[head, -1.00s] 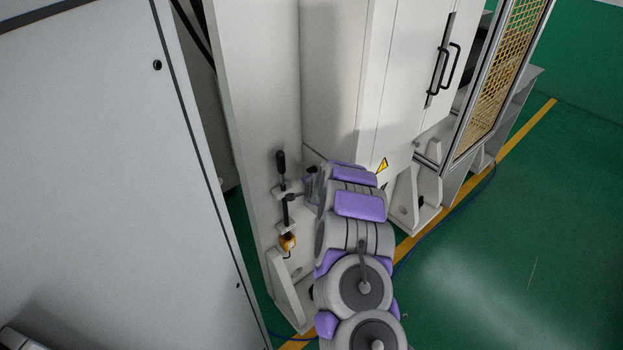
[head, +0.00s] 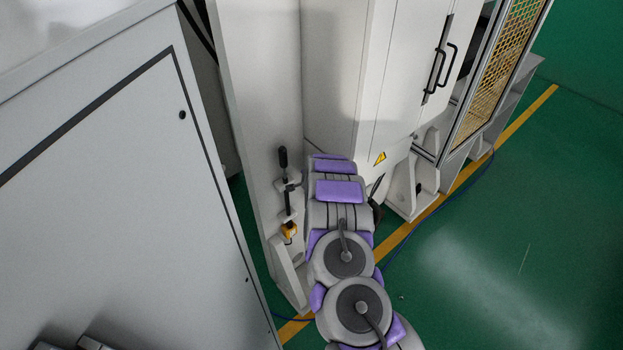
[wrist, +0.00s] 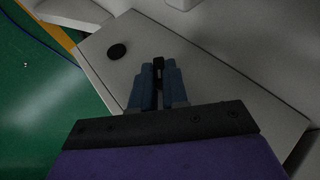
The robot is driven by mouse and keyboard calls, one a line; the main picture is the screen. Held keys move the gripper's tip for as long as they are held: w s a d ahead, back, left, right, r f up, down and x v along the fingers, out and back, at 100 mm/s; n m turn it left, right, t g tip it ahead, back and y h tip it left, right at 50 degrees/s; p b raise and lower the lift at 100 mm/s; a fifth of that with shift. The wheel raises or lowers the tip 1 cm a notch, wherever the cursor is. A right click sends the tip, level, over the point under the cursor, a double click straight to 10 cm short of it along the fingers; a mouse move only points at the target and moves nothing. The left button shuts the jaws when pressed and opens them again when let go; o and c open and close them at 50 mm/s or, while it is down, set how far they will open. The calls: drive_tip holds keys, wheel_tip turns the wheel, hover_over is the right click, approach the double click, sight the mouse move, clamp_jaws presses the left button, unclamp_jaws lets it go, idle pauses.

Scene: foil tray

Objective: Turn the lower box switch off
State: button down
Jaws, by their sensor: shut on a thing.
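In the head view, an upright black handle (head: 283,158) stands out from the tall pale panel on my left. Below it are another dark upright handle (head: 288,200) and a small yellow-orange part (head: 289,230). I cannot tell which of these is the lower box switch. My arm stands just right of them and hides my gripper there. In the wrist view, the blue-grey fingers of my gripper (wrist: 158,72) are shut on a small dark piece (wrist: 158,63) in front of a pale surface. The rest of that piece is hidden by the fingers.
A large grey cabinet (head: 110,190) fills the left. A white cabinet (head: 385,80) with a yellow warning sign (head: 380,159) stands behind my arm. A yellow mesh guard (head: 505,60) is at the right. Green floor (head: 500,260) is open at the lower right. A black disc (wrist: 117,51) lies left of my fingers.

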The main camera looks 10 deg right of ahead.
drive_tip(key=shift+s+f, duration=0.15)
drive_tip(key=shift+f, duration=0.05)
drive_tip(key=c, duration=1.3)
unclamp_jaws()
drive_tip(key=shift+o, duration=0.8)
drive_tip(key=shift+r, duration=0.15)
drive_tip(key=p+v, duration=1)
drive_tip(key=v, duration=0.7)
drive_tip(key=shift+a, duration=0.15)
drive_tip(key=shift+c, duration=0.3)
